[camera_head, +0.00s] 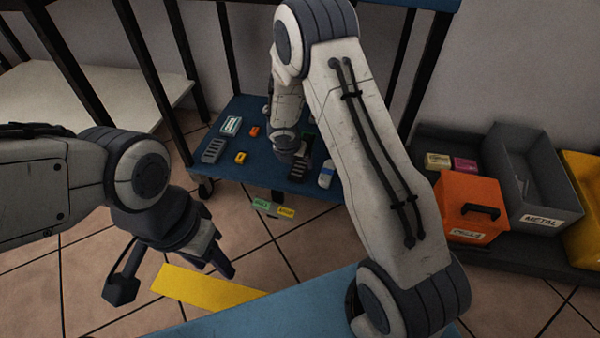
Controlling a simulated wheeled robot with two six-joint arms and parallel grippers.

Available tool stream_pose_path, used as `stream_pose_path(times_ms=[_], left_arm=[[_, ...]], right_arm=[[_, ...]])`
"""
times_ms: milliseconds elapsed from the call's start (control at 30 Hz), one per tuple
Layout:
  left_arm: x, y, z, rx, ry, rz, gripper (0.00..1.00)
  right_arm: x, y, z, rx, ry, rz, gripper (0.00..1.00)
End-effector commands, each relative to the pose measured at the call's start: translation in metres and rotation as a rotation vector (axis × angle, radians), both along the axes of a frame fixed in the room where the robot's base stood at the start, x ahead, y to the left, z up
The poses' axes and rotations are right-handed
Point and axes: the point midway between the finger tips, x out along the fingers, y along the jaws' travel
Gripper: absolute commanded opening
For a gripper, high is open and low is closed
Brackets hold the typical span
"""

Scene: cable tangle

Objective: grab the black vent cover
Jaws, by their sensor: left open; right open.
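A dark slotted piece (299,170), which looks like the black vent cover, lies on the blue lower shelf of a cart (262,178). My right gripper (290,155) reaches down right over it; its fingers are mostly hidden, and I cannot tell whether they touch the piece. A second slotted piece (213,150), greyer, lies at the left of the shelf. My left gripper (172,277) is open and empty, well in front of the cart, above the tiled floor and near a yellow strip.
Around the shelf lie a yellow part (241,158), an orange part (254,131), a pale box (231,125) and a white-blue item (326,175). Dark cart posts flank the shelf. An orange bin (468,190) and a grey METAL bin (545,213) stand at right.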

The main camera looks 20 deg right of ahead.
Motion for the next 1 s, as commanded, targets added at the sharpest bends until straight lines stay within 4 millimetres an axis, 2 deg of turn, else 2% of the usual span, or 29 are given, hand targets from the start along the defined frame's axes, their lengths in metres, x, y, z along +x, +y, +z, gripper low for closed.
stream_pose_path(times_ms=[33,167,500,767,900,1000], left_arm=[[0.0,0.0,-0.007,0.0,0.0,0.0,0.5],[0.0,0.0,-0.01,0.0,0.0,0.0,0.5],[0.0,0.0,-0.042,0.0,0.0,0.0,0.5],[0.0,0.0,-0.04,0.0,0.0,0.0,0.5],[0.0,0.0,-0.04,0.0,0.0,0.0,0.5],[0.0,0.0,-0.04,0.0,0.0,0.0,0.5]], right_arm=[[0.002,-0.002,-0.008,0.0,-0.001,-0.001,1.0],[0.004,-0.004,-0.014,0.0,-0.002,-0.001,1.0],[0.017,-0.015,-0.056,0.001,-0.001,-0.003,1.0],[0.018,-0.016,-0.055,0.0,-0.001,-0.003,1.0],[0.018,-0.016,-0.055,0.0,-0.001,-0.003,0.46],[0.018,-0.016,-0.055,0.0,-0.001,-0.003,0.15]])
